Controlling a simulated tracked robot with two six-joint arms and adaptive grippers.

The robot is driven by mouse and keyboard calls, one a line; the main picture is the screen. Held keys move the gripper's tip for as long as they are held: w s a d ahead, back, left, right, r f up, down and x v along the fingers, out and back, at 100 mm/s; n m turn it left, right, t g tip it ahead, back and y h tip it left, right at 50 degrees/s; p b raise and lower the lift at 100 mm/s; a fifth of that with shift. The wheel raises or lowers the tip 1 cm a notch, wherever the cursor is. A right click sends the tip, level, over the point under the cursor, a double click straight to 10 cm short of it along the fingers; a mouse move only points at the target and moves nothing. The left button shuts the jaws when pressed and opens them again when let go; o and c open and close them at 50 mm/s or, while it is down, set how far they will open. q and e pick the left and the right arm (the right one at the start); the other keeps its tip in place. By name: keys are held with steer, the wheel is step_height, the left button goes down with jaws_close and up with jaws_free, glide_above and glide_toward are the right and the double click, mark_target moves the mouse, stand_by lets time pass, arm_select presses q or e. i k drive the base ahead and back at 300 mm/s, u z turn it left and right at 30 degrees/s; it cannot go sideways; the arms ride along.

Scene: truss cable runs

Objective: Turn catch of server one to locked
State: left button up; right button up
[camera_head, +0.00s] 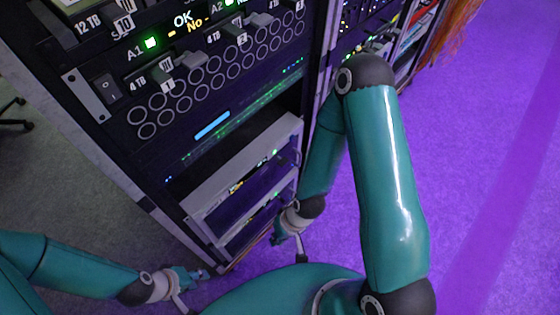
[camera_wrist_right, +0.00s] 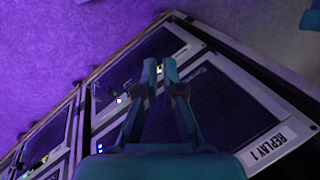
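A grey-framed unit labelled "REPLAY 1" (camera_wrist_right: 272,142) fills the lower right of the right wrist view. In the head view, grey-framed units (camera_head: 203,193) sit low in the rack. My right gripper (camera_head: 276,239) is beside their lower right side. In the wrist view its fingers (camera_wrist_right: 160,66) point at the unit fronts, tips close together. A small yellowish spot shows between the tips; I cannot tell whether it is a catch or a light, or whether it is gripped. No catch position is readable. My left gripper (camera_head: 203,274) is low, left of the rack foot; its finger gap is too small to judge.
The dark rack (camera_head: 85,130) carries a drive unit with a green-lit display (camera_head: 183,20) and a ring-patterned panel (camera_head: 222,74) above the grey units. A second rack (camera_head: 352,35) stands to the right, with orange cables (camera_head: 458,28). Purple-lit floor (camera_head: 500,150) on the right is clear.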

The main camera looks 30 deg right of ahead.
mark_target(284, 161)
steer(key=u, duration=0.05)
steer(key=k, duration=0.5)
steer(key=u, duration=0.65)
steer(key=i, duration=0.15)
steer(key=z, duration=2.75)
steer(key=k, duration=0.4)
steer(key=u, duration=0.45)
steer(key=k, duration=0.2)
steer(key=u, duration=3.15)
steer(key=k, duration=0.1)
steer(key=z, duration=1.6)
steer(key=i, duration=0.5)
steer(key=z, duration=0.05)
